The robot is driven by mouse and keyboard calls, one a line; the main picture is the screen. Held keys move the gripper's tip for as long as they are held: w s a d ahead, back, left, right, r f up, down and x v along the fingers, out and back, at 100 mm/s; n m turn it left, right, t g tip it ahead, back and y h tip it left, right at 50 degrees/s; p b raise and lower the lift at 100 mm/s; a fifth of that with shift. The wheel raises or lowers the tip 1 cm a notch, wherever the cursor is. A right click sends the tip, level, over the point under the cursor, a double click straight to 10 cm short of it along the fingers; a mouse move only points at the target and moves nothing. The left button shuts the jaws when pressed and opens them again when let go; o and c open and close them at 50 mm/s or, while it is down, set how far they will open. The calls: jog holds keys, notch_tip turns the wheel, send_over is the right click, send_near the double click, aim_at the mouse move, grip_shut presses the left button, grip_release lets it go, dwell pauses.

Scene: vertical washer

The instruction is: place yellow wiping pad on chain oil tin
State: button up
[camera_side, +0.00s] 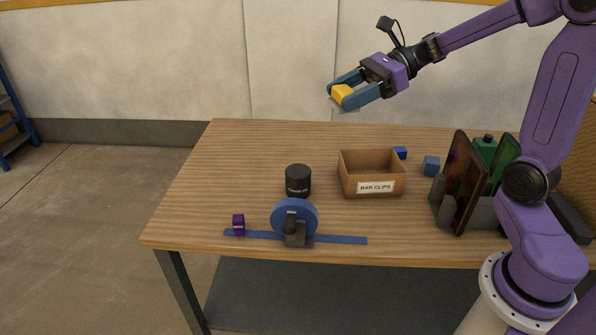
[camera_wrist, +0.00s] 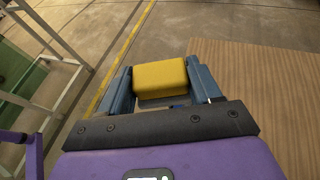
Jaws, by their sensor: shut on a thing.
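The yellow wiping pad (camera_side: 342,95) is a small yellow block held between the blue fingers of my gripper (camera_side: 346,92), high above the back part of the table. In the wrist view the pad (camera_wrist: 160,79) sits between the fingertips of my gripper (camera_wrist: 160,82), with a grey layer showing at its near lower edge. The chain oil tin (camera_side: 298,181) is a short black cylinder with a small label, upright on the table. It is well below the gripper and to its left in the side view. The tin does not show in the wrist view.
A cardboard box labelled "BAR CLIPS" (camera_side: 372,188) stands right of the tin. A blue disc on a stand (camera_side: 294,219) and a small purple block (camera_side: 238,225) are in front. Blue cubes (camera_side: 431,165) and a rack with upright panels (camera_side: 465,180) are at right. The table's left part is clear.

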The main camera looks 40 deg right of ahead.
jog(key=w+d+r+m+t+h, duration=0.3)
jog(key=w+d+m+t, duration=0.1)
jog(key=w+t, duration=0.1)
send_over(300, 171)
notch_tip(300, 171, down, 28)
jog(key=shift+s+f, duration=0.1)
jog(key=shift+f, duration=1.6)
jog(key=o, duration=1)
jog(key=shift+o, duration=0.2)
